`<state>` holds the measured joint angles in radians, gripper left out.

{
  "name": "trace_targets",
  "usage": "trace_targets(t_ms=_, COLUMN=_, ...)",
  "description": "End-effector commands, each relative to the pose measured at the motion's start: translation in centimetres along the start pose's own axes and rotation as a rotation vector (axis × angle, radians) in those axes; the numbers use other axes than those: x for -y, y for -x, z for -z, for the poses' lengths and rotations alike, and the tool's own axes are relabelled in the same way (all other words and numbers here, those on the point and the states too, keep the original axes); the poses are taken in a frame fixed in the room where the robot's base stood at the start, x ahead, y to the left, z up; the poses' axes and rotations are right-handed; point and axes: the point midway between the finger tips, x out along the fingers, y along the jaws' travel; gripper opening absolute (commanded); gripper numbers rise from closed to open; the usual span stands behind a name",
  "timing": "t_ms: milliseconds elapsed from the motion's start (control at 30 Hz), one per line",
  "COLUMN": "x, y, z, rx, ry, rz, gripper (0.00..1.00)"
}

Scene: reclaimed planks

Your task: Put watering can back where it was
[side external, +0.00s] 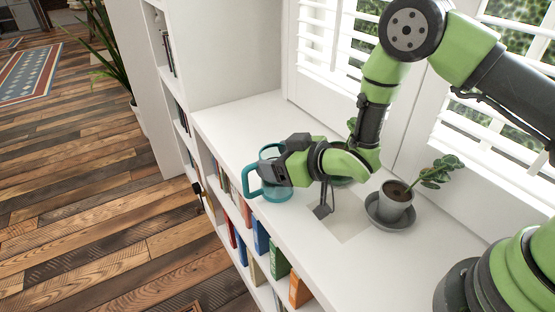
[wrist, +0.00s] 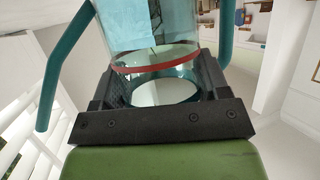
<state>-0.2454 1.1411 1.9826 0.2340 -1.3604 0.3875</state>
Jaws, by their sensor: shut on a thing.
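The teal watering can (side external: 253,184) is at the front edge of the white shelf top in the side view, partly hidden behind my gripper. Its handle sticks out to the left. In the wrist view the can (wrist: 125,28) is see-through blue with a red band, with teal tube parts at both sides. My gripper (side external: 272,172) is shut on the can's body; in the wrist view the dark jaws (wrist: 155,88) lie on both sides of it. I cannot tell whether the can's base touches the shelf top.
A grey potted plant (side external: 396,200) on a saucer (side external: 391,221) stands right of my gripper. Another green plant is mostly hidden behind my arm. Shutters (side external: 335,40) line the back. Books (side external: 261,236) fill the shelves below the front edge. The shelf top (side external: 235,125) is clear at left.

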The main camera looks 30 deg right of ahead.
Motion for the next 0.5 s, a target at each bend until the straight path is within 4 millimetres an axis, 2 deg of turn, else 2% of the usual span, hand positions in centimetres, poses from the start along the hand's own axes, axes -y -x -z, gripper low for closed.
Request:
trace_targets(t_ms=433, x=0.0, y=-0.29, z=-0.64, rx=-0.001, ry=0.001, rz=0.0, gripper=0.31)
trace_targets(t_ms=467, x=0.0, y=-0.3, z=-0.71, rx=0.0, ry=0.0, rz=0.0, gripper=0.71)
trace_targets(t_ms=500, x=0.0, y=-0.29, z=-0.66, rx=-0.001, ry=0.001, rz=0.0, gripper=0.8)
